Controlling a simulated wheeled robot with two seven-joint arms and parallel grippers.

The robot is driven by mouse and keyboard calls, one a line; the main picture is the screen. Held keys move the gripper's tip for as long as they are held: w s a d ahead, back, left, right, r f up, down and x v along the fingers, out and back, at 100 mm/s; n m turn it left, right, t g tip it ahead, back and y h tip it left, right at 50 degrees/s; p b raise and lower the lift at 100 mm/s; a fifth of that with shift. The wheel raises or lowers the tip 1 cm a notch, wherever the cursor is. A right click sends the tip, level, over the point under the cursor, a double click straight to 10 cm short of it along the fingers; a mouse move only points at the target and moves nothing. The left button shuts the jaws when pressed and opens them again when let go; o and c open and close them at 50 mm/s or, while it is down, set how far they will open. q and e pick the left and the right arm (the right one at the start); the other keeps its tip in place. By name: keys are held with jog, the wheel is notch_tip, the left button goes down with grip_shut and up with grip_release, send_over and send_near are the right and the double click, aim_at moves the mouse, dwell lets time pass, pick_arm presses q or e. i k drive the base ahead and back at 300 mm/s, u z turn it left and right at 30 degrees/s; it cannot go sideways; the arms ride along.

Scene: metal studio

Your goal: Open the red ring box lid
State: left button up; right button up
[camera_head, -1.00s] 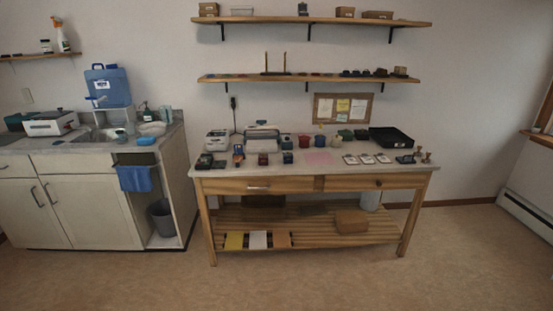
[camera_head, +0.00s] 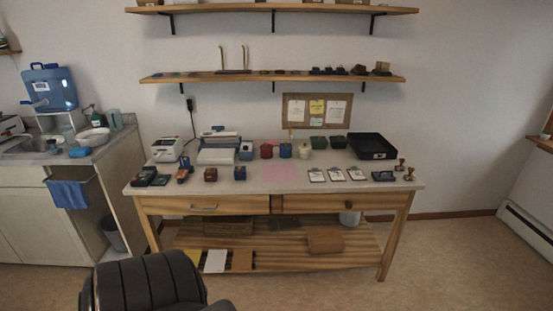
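A small dark red box (camera_head: 210,174), which looks like the red ring box, sits on the left half of the wooden workbench top (camera_head: 317,187). It looks shut, but it is too small to be sure of the lid. A similar dark blue box (camera_head: 240,173) stands just to its right. Neither of my grippers is in the head view.
A dark ribbed shape like a chair back (camera_head: 151,283) stands at lower left, before the bench. A stapler-like tool (camera_head: 184,172), a white machine (camera_head: 168,149), a red cup (camera_head: 266,151) and a black tray (camera_head: 372,146) share the bench. Floor at right is clear.

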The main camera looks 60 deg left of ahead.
aim_at(210, 172)
jog(key=i, duration=1.25)
jog(key=u, duration=0.8)
jog(key=i, duration=0.75)
jog(key=u, duration=0.8)
